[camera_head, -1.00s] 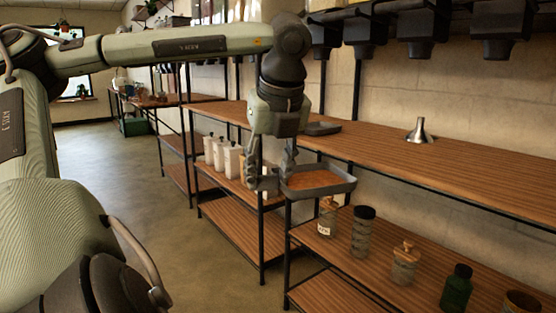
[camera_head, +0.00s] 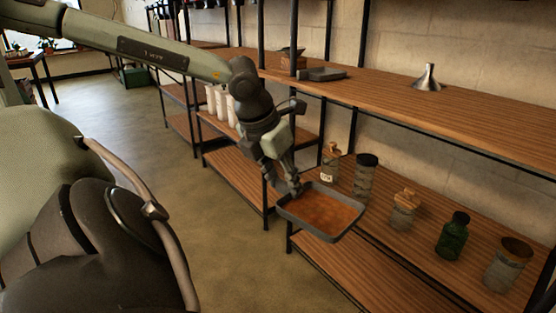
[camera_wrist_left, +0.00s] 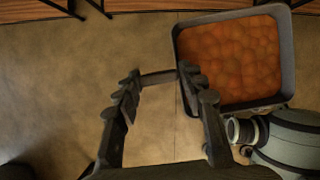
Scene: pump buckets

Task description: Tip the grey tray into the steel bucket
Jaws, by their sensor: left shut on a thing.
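The grey tray (camera_head: 308,229) is in the air in front of the shelves in the head view, with a layer of orange-brown stuff in it. Its slant is hard to judge. My left gripper (camera_head: 291,191) is at its left edge and is shut on it. In the left wrist view the tray (camera_wrist_left: 289,62) is at the upper right. The fingers of my left gripper (camera_wrist_left: 158,80) stand apart there, with a short dark bar between their tips. I see no steel bucket in either view. My right gripper is not in view.
Several jars stand on the shelf right of the tray, including a green bottle (camera_head: 453,238) and a dark-lidded jar (camera_head: 364,177). The upper shelf (camera_head: 470,112) bears a metal funnel (camera_head: 428,78) and a flat grey object (camera_head: 322,74). The floor (camera_head: 200,235) left of the shelves is clear.

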